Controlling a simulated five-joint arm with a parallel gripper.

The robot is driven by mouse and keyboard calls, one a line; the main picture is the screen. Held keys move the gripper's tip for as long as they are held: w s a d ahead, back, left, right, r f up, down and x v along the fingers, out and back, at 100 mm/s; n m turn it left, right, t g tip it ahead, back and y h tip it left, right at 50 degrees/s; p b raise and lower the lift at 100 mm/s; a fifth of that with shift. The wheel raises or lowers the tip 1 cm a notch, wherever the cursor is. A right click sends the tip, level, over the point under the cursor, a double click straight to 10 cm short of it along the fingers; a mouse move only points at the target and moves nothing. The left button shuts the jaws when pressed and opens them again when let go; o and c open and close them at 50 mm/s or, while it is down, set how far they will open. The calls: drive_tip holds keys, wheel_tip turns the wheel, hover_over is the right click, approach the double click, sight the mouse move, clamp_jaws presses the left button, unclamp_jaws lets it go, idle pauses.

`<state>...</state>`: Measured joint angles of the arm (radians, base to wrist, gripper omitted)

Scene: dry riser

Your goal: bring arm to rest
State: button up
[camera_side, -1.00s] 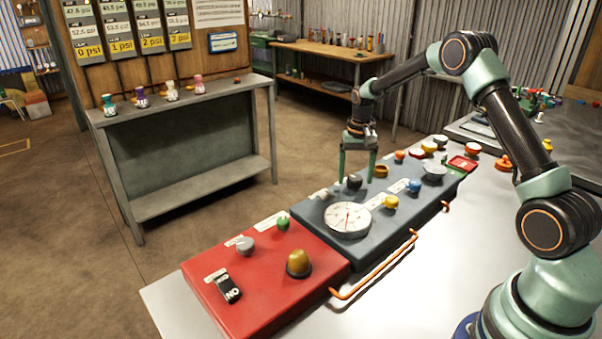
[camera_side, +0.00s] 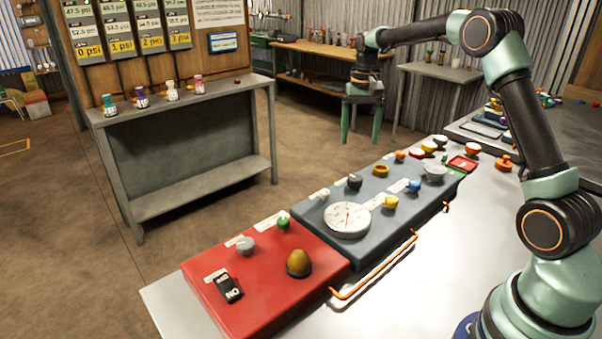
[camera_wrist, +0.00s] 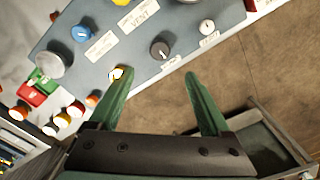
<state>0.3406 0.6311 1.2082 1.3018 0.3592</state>
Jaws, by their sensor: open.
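My gripper (camera_side: 361,139) hangs in the air beyond the far edge of the panel, fingers pointing down, apart and empty. In the wrist view my gripper (camera_wrist: 160,78) shows two green fingers spread wide with nothing between them. The blue-grey control panel (camera_side: 318,232) lies below and in front of it, with a round white gauge (camera_side: 347,218) and several knobs. In the wrist view the panel (camera_wrist: 184,35) fills the upper part, with a dark grey knob (camera_wrist: 160,48) above the fingers. My gripper touches none of these.
A red panel (camera_side: 262,308) with an amber dome (camera_side: 299,263) and a black switch (camera_side: 228,289) joins the blue-grey one. An orange rail (camera_side: 375,266) runs along the front. A grey shelf stand (camera_side: 180,104) with several small bottles stands at left. Floor beyond the panel is open.

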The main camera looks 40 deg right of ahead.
drive_tip(key=s+a+r+n+t, duration=0.1)
drive_tip(key=s+a+r+n, duration=0.1)
drive_tip(key=s+a+r, duration=0.3)
drive_tip(key=s+a+r+n+t, duration=0.1)
drive_tip(key=s+a+n+t, duration=0.3)
drive_tip(key=s+a, duration=0.8)
drive_tip(key=shift+s+n+t, duration=0.3)
drive_tip(key=shift+s+n, duration=0.7)
drive_tip(key=shift+s, duration=0.25)
